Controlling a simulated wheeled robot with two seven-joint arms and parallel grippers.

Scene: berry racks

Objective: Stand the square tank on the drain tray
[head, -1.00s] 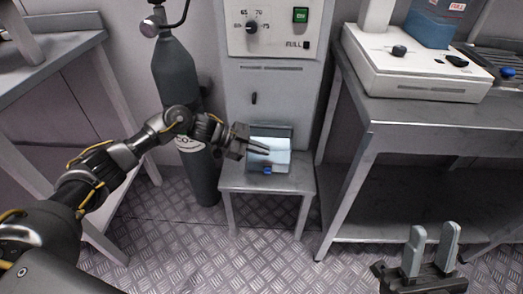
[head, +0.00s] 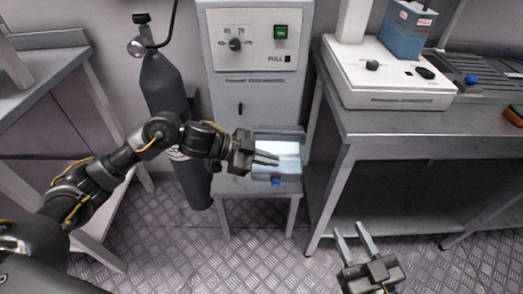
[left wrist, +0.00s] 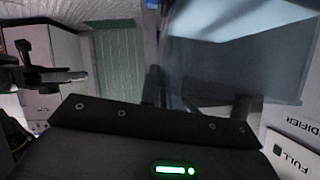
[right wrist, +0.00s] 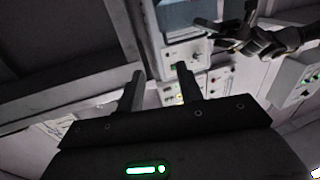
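The pale blue square tank (head: 287,150), with a grey back part and a blue cap low in front, is at the small metal stool before the grey machine. My left gripper (head: 277,158) reaches it from the left, with its fingers at the tank, and appears shut on it. In the left wrist view the tank (left wrist: 220,60) is large and blurred by the fingers; the exact contact is hidden. The drain tray (head: 493,68) looks like the dark ridged tray on the right bench. My right gripper (head: 353,232) is open and empty, below and before that bench.
On the right bench (head: 400,122), a white device (head: 385,85) carries a blue container (head: 403,35) with red labels. A small blue item (head: 471,79) lies at the tray. A dark gas cylinder (head: 172,90) stands left of the stool (head: 232,187). The floor before the stool is clear.

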